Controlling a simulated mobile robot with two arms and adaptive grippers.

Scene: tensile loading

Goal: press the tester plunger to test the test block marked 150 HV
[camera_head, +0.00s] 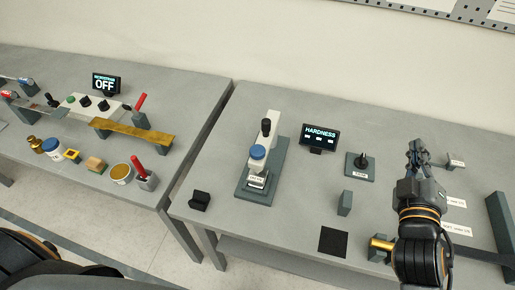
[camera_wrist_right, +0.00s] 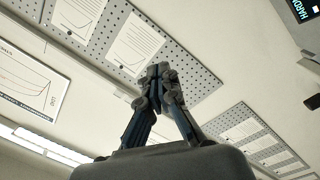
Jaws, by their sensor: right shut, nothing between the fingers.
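The hardness tester (camera_head: 266,150) stands upright on the right table, with a black-topped column and a blue round cap (camera_head: 257,152) at its front. A small pale block with dark print (camera_head: 258,180) sits on its base under the blue cap; the print is too small to read. My right gripper (camera_head: 415,150) is shut and empty, raised over the right part of the table, well to the right of the tester. It also shows in the right wrist view (camera_wrist_right: 158,72), pointing toward the wall. My left gripper is not in view.
A display reading HARDNESS (camera_head: 320,137) stands right of the tester. A dark square stand (camera_head: 360,166), a grey-green block (camera_head: 345,203), a black mat (camera_head: 333,242) and a brass cylinder (camera_head: 381,244) lie between tester and right arm. A black holder (camera_head: 200,200) is front left.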

